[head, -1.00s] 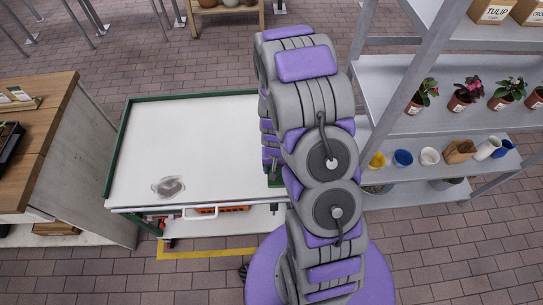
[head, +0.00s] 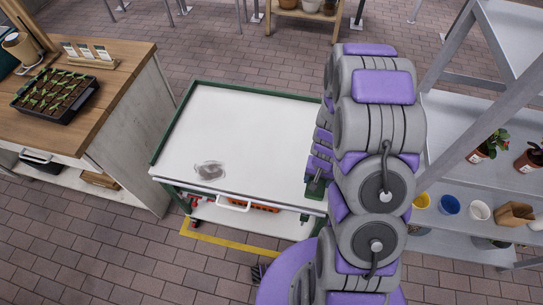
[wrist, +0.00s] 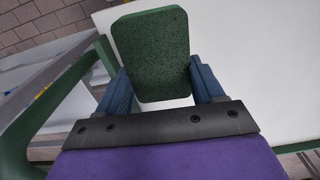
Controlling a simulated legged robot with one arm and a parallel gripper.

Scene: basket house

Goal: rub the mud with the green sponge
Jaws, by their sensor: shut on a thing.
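A grey-brown mud smear (head: 210,170) lies on the white top of the green-edged cart (head: 245,125), near its front left part. In the wrist view, my gripper (wrist: 160,88) is shut on the green sponge (wrist: 152,48), which sits upright between the two blue fingers. The sponge is over or beside the cart's edge, and the white cart top (wrist: 240,60) shows to its right. In the head view my arm hides most of the gripper and the sponge. The mud is not in the wrist view.
A wooden bench (head: 90,90) with a seedling tray (head: 55,92) stands left of the cart. A grey metal shelf (head: 450,150) with pots stands at the right, close to my arm. A yellow floor line (head: 230,243) runs before the cart.

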